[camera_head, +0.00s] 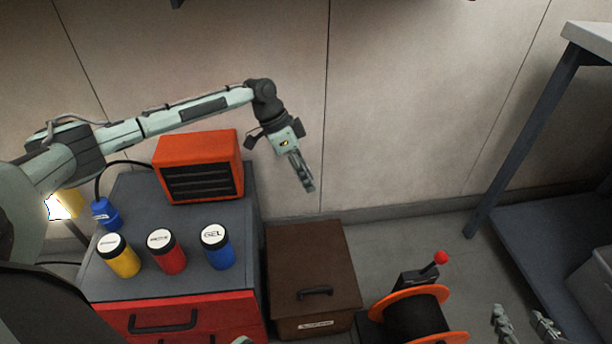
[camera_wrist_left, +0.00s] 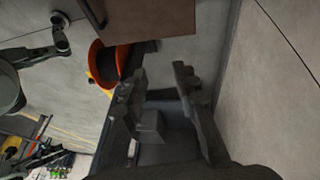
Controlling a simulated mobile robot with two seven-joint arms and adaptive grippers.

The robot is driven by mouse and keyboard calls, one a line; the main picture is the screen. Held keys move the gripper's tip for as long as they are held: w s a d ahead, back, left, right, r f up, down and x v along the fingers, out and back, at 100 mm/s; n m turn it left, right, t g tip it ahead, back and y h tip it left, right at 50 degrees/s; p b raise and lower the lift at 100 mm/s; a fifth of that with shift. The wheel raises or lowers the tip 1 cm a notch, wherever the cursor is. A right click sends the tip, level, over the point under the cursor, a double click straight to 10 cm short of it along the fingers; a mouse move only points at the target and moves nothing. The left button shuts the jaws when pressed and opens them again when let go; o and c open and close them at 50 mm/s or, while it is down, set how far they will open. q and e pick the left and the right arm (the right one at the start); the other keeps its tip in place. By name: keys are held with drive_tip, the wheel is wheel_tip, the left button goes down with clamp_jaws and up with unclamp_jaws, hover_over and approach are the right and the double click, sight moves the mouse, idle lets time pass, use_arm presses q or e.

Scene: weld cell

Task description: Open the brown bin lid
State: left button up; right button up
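The brown bin (camera_head: 311,328) stands on the floor with its lid (camera_head: 308,255) down. A dark handle (camera_head: 315,291) lies near the lid's front edge, and a pale label is on the front face. In the left wrist view the brown bin (camera_wrist_left: 150,20) shows at the top, partly cut off. My left gripper (camera_head: 306,188) hangs in the air near the wall, behind and above the bin, apart from it. Its fingers (camera_wrist_left: 158,74) are spread and empty. My right gripper (camera_head: 520,314) is at the bottom right, its fingertips apart with nothing between them; the rest is out of frame.
A red drawer cabinet (camera_head: 193,318) stands left of the bin, carrying an orange heater (camera_head: 200,166) and yellow, red and blue jars (camera_head: 217,250). An orange-rimmed spool (camera_head: 415,317) stands close at the bin's right. A steel table (camera_head: 520,140) stands at far right. The wall is behind.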

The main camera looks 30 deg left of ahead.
use_arm(q)
clamp_jaws()
drive_tip(key=shift+c, duration=2.4)
unclamp_jaws()
drive_tip(key=o, duration=0.7)
drive_tip(key=v, duration=1.2)
